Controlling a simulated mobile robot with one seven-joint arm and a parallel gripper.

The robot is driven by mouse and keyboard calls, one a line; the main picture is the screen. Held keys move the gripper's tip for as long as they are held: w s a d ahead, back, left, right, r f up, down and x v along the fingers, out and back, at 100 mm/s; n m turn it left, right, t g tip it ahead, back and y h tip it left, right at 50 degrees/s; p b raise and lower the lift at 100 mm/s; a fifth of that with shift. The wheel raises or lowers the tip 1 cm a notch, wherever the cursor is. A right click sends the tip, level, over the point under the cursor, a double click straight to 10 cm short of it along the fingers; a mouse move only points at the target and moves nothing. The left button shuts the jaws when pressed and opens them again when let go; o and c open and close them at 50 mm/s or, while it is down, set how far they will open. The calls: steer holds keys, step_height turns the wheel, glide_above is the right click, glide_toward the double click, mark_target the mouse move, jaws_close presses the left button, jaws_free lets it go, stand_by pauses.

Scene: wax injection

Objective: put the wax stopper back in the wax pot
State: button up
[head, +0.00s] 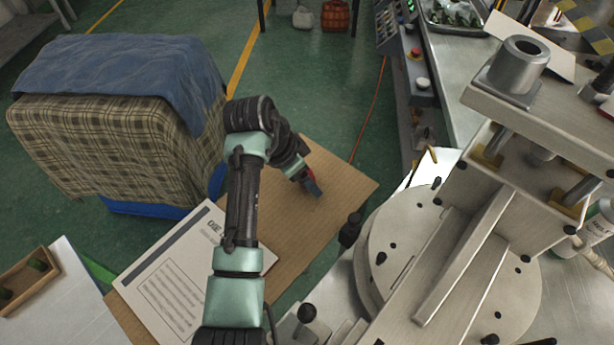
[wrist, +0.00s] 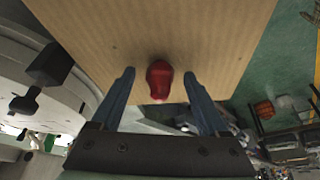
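A small red rounded piece, which looks like the wax stopper (wrist: 158,80), is over the brown cardboard in the wrist view. It lies between the two blue fingers of my gripper (wrist: 159,74), with a gap on each side. In the head view my gripper (head: 312,186) is low over the cardboard, with a bit of red beside a blue finger. I cannot tell whether the piece touches the board. A grey metal cylinder with an open round top (head: 519,62) stands on the machine at the right; it may be the wax pot, but I cannot tell.
The cardboard sheet (head: 338,184) holds a printed paper (head: 185,275). A metal machine with a round plate (head: 395,225) fills the right. A blanket-covered block (head: 115,125) stands at left, and a wooden tray (head: 28,282) at lower left. Green floor lies between.

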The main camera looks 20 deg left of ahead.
jaws_close()
